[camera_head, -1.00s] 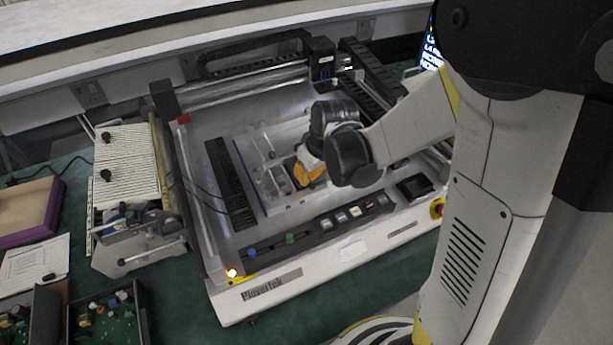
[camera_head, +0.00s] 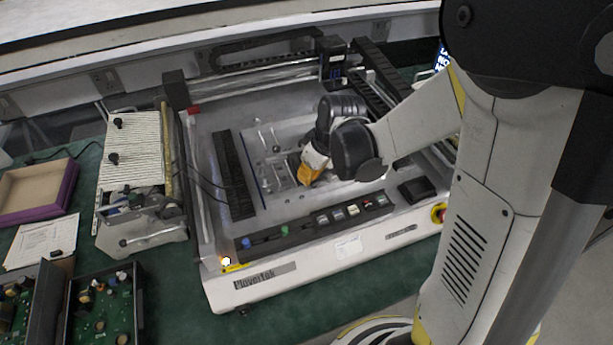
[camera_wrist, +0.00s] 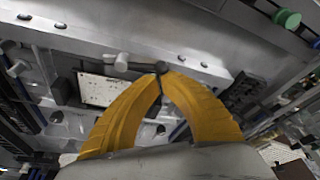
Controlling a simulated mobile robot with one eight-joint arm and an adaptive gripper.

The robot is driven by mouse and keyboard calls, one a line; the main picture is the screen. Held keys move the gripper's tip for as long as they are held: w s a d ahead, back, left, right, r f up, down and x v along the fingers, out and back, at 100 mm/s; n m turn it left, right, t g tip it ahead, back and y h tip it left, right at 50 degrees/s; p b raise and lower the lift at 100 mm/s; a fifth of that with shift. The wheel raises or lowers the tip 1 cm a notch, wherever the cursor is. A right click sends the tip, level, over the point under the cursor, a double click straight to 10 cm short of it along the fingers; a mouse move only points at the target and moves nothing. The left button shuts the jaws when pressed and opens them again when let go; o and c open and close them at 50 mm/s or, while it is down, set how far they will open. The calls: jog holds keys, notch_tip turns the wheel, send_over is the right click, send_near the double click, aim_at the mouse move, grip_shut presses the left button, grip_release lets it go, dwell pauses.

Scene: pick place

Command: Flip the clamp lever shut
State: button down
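My gripper (camera_wrist: 162,80) has yellow fingers whose tips meet, with nothing visible between them. In the wrist view, a lever-like grey rod (camera_wrist: 140,66) with a dark knob end and a pale cylinder (camera_wrist: 121,62) lies just beyond the tips. The dark knob (camera_wrist: 162,68) appears at the fingertips; I cannot tell whether they touch. I take this rod to be the clamp lever. A pale plate (camera_wrist: 100,90) lies to its left. In the head view, my gripper (camera_head: 306,178) is low over the fixture plate (camera_head: 270,160) on the machine bed and hides the lever there.
The machine's front panel (camera_head: 320,220) carries several buttons. A gantry rail (camera_head: 250,82) crosses the back. A ribbed device (camera_head: 132,160) stands to the left, with an open tray (camera_head: 40,195) and boxes of circuit boards (camera_head: 105,305) beyond. Some green bench is clear in front.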

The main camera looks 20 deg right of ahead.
aim_at(319, 206)
jog(key=s+n, duration=0.1)
jog(key=n, duration=0.2)
jog(key=shift+s+n+g+y+b, duration=0.3)
jog(key=shift+s+g+y, duration=0.1)
jog(key=n, duration=0.1)
jog(key=s+n, duration=0.1)
jog(key=n+g, duration=0.1)
jog(key=shift+s+d+n+y, duration=0.25)
jog(key=shift+n+y, duration=0.05)
jog(key=n, duration=0.1)
jog(key=s+n, duration=0.1)
jog(key=n, duration=0.1)
jog(key=d+n+g+b, duration=0.1)
jog(key=shift+s+d, duration=0.1)
jog(key=shift+s, duration=0.2)
jog(key=shift+s+d+n, duration=0.3)
jog(key=shift+s+d, duration=0.1)
jog(key=shift+d, duration=0.1)
jog(key=shift+d, duration=0.15)
